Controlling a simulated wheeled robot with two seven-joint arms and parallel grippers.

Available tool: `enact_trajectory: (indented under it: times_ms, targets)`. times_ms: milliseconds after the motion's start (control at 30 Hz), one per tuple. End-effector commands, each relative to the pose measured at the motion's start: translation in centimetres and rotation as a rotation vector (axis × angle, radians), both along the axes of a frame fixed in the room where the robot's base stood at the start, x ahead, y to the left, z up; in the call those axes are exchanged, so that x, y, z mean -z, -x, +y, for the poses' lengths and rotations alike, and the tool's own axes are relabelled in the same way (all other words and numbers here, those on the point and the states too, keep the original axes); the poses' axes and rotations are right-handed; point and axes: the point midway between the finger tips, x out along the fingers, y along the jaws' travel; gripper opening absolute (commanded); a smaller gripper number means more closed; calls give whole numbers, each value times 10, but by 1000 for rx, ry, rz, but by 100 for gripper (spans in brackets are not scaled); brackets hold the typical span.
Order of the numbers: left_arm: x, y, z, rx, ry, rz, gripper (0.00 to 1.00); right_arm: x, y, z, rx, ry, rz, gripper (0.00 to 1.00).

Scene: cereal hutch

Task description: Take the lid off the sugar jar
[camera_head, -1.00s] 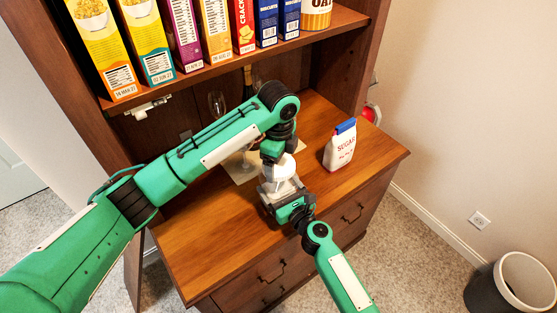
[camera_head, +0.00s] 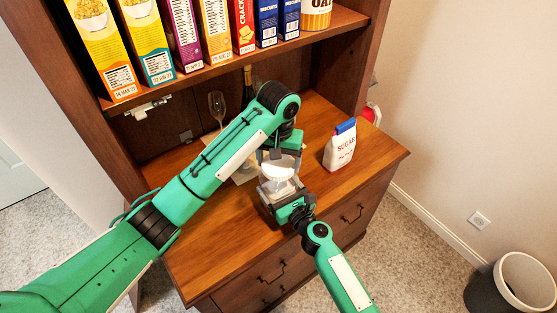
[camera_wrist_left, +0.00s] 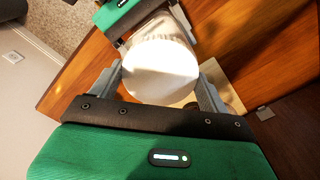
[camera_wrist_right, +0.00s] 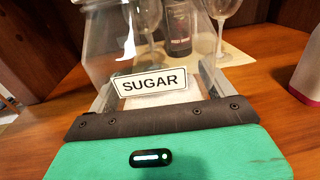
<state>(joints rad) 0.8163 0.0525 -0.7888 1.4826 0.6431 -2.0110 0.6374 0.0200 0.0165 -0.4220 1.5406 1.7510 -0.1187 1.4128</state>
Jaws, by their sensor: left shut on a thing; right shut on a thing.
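The glass sugar jar (camera_wrist_right: 118,40) has a "SUGAR" label and pale contents low inside. It stands on the wooden counter, upright, and shows in the head view (camera_head: 277,188) below the lid. My right gripper (camera_wrist_right: 158,92) is shut on the jar's body, one finger on each side. The round white lid (camera_wrist_left: 160,72) shows between the fingers of my left gripper (camera_wrist_left: 158,85), which is shut on it from above. The lid also shows in the head view (camera_head: 279,166). I cannot tell whether the lid touches the jar's rim; the jar's top is out of the right wrist view.
A white sugar bag (camera_head: 340,148) with a blue top stands right of the jar. Wine glasses (camera_head: 217,105) and a dark bottle (camera_head: 248,85) stand behind on a pale mat (camera_wrist_right: 232,55). A shelf (camera_head: 190,76) of boxes overhangs the counter's back.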

Motion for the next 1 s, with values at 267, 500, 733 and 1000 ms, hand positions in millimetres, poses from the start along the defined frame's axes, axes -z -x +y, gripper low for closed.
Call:
enact_trajectory:
  times_ms: [267,500,733,1000]
  targets:
    - [-1,-1,0,-441,0,-2,51,0,0,0,-1,0,0,22]
    - [-1,-1,0,-825,1,-3,51,0,0,0,-1,0,0,22]
    - [-2,-1,0,-1163,1,-3,51,0,0,1,-1,0,0,22]
    - [-2,-1,0,-1266,1,-3,51,0,0,1,-2,0,0,22]
